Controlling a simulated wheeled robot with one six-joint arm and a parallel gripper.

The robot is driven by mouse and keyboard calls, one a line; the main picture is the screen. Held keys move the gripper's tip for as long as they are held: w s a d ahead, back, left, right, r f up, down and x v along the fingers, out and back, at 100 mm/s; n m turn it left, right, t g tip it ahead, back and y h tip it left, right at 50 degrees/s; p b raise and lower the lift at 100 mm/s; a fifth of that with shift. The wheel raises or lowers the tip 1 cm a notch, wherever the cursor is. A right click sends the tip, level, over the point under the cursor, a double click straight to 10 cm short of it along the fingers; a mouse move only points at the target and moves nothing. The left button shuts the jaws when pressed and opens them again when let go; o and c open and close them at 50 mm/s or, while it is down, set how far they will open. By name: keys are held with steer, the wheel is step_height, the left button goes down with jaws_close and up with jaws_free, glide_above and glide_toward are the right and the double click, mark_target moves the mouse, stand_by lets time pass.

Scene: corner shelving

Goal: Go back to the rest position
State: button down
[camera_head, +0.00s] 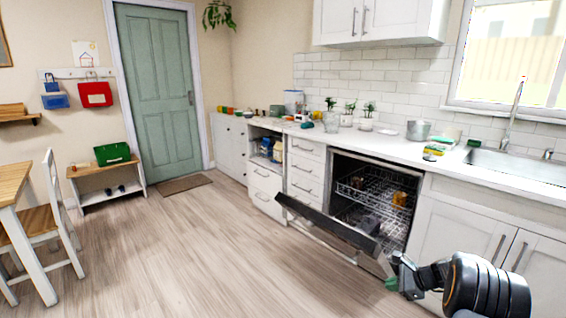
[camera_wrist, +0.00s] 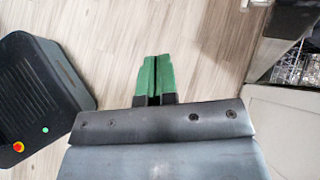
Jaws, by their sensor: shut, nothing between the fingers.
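My gripper (camera_wrist: 153,78) has green fingers, which are shut together with nothing between them in the wrist view. It hangs over bare wooden floor. In the head view my gripper (camera_head: 391,284) is at the lower right, in front of the lower edge of the open dishwasher door. My arm reaches in from the bottom right corner.
The dishwasher door (camera_head: 328,222) is tilted open, with racks (camera_head: 372,194) and an orange-brown item (camera_head: 399,198) inside. White cabinets (camera_head: 455,235) stand right of it. A chair (camera_head: 50,225) and table (camera_head: 12,185) are at left. The middle floor (camera_head: 190,250) is clear.

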steer(key=s+a+r+n+g+h+p, duration=0.1)
steer(key=s+a+r+n+p, duration=0.2)
steer(key=a+r, duration=0.35)
steer(key=s+a+r+n+g+h+p, duration=0.1)
steer(key=s+a+r+n+p, duration=0.25)
steer(key=r, duration=0.65)
steer(key=s+a+r+n+h+p, duration=0.2)
steer(key=s+a+r+n+p, duration=0.2)
steer(key=s+r, duration=0.6)
steer(key=s+a+r+n+h+p, duration=0.3)
steer(key=s+a+r+n+p, duration=0.2)
steer(key=s+r+n+p, duration=0.4)
steer(key=shift+s+r+n, duration=0.35)
steer(key=shift+s+n, duration=0.2)
steer(key=shift+n, duration=0.5)
